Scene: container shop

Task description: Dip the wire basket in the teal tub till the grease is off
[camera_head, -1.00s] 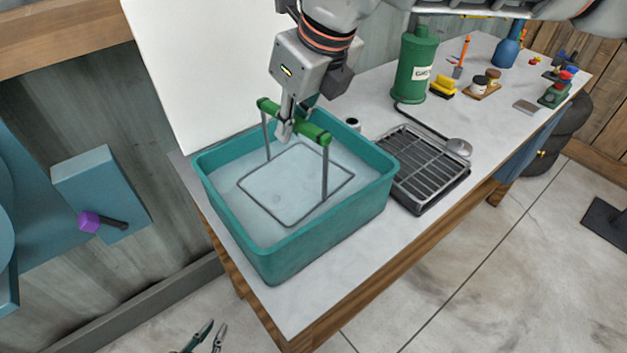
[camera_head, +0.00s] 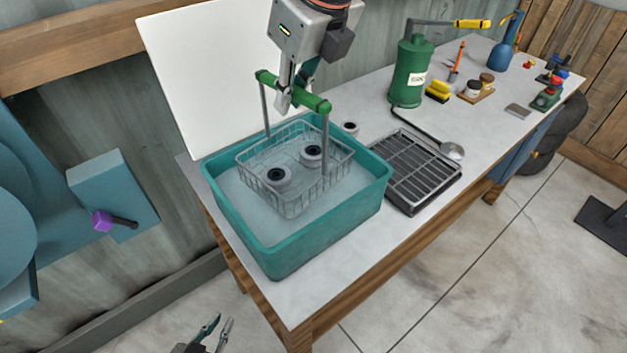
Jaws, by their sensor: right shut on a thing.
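The teal tub (camera_head: 318,236) stands on the near end of the bench and holds pale, cloudy liquid. The wire basket (camera_head: 290,202) hangs level inside the tub's outline, its mesh sides clear of the liquid. I cannot tell if its bottom touches the liquid. Two pale ring-shaped parts with dark centres, a left one (camera_head: 278,186) and a right one (camera_head: 311,162), sit in it; no grease can be made out. My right gripper (camera_head: 285,100) is shut on the basket's green handle bar. My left gripper (camera_head: 224,322) is open and empty, low at the bottom edge.
A black drain rack (camera_head: 418,170) stands right of the tub, and a similar ring part (camera_head: 350,128) lies behind. A green canister (camera_head: 408,80), yellow brush (camera_head: 438,91) and jars are farther back. A white panel (camera_head: 200,75) stands behind the tub.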

